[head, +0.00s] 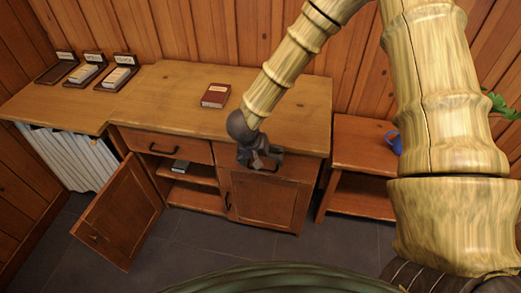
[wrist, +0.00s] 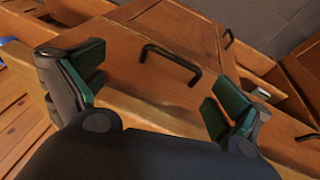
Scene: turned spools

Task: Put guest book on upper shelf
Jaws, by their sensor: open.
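A dark red book (head: 216,95) with a pale label lies flat on the wooden counter; its title is too small to read, so I cannot confirm it is the guest book. The left cupboard below stands open, showing an upper shelf (head: 203,180) and a lower level. A small grey book-like item (head: 181,166) lies on the upper shelf. My gripper (head: 262,160) is in front of the right drawer, right of and below the red book. In the wrist view, my open gripper (wrist: 158,88) has nothing between its green pads; a dark drawer handle (wrist: 170,63) lies beyond them.
The open cupboard door (head: 120,215) swings out over the floor at left. Several card trays (head: 85,72) stand at the counter's back left. A low side shelf (head: 360,150) with a blue mug (head: 394,142) is at right.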

